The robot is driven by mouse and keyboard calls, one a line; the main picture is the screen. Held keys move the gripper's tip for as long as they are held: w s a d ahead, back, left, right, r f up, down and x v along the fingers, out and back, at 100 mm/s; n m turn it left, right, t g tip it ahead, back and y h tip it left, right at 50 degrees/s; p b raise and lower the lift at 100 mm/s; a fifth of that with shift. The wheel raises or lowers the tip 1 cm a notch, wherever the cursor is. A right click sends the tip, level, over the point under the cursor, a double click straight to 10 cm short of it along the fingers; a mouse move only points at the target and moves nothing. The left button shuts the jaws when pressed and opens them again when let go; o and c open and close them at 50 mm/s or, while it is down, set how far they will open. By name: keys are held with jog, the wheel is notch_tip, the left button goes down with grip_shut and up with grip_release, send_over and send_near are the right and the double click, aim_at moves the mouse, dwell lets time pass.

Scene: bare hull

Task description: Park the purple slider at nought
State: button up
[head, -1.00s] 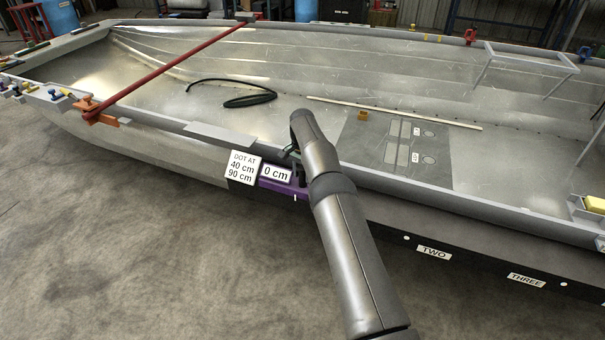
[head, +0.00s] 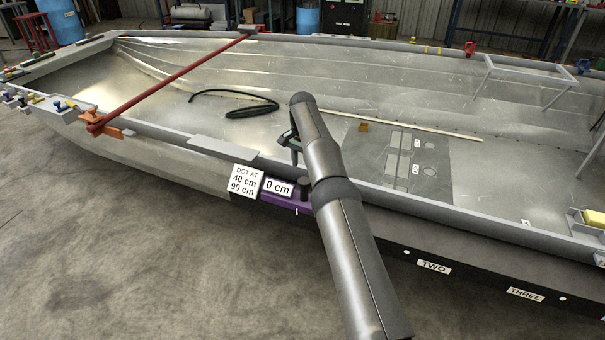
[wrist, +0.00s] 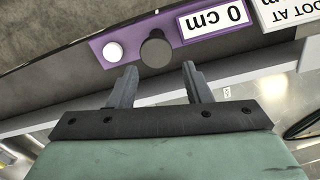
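The purple slider (head: 278,198) sits on the dark rail along the hull's near side, close to the white sign reading "DOT AT 40 cm 90 cm" (head: 244,181). It carries a "0 cm" label (head: 278,188) and a dark round knob (head: 306,184). The wrist view shows the slider (wrist: 98,46), its knob (wrist: 155,50) and a white dot (wrist: 113,51) beside the knob. My gripper (head: 291,146) is above and behind the knob in the head view. In the wrist view my gripper (wrist: 159,68) is open, its fingers apart and empty, short of the knob.
The dark rail continues right with "TWO" (head: 434,267) and "THREE" (head: 525,295) labels. The hull's grey gunwale runs just behind the slider. A red bar (head: 180,78) crosses the hull at left. The floor in front is clear.

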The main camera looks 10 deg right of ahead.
notch_tip(320, 180, up, 7)
jog(key=p, duration=0.5)
jog(key=shift+f, duration=0.1)
jog(key=s+d+r+n+p, duration=0.15)
jog(key=s+r, duration=0.45)
jog(key=r, duration=0.6)
jog(key=s+d+r+n, duration=0.1)
jog(key=s+r, duration=0.2)
jog(key=s, duration=0.3)
jog(key=s+r+n, duration=0.1)
jog(key=s+r, duration=0.3)
jog(key=s, duration=0.2)
jog(key=s+f+n+p, duration=0.1)
jog(key=s+f+n, duration=0.1)
jog(key=s, duration=1.5)
jog(key=s+f+n+p, duration=0.1)
jog(key=s+f+n, duration=0.1)
jog(key=s, duration=1.5)
jog(key=shift+d+f+n+p, duration=0.2)
jog(key=shift+d+n+p, duration=0.15)
jog(key=shift+n, duration=0.4)
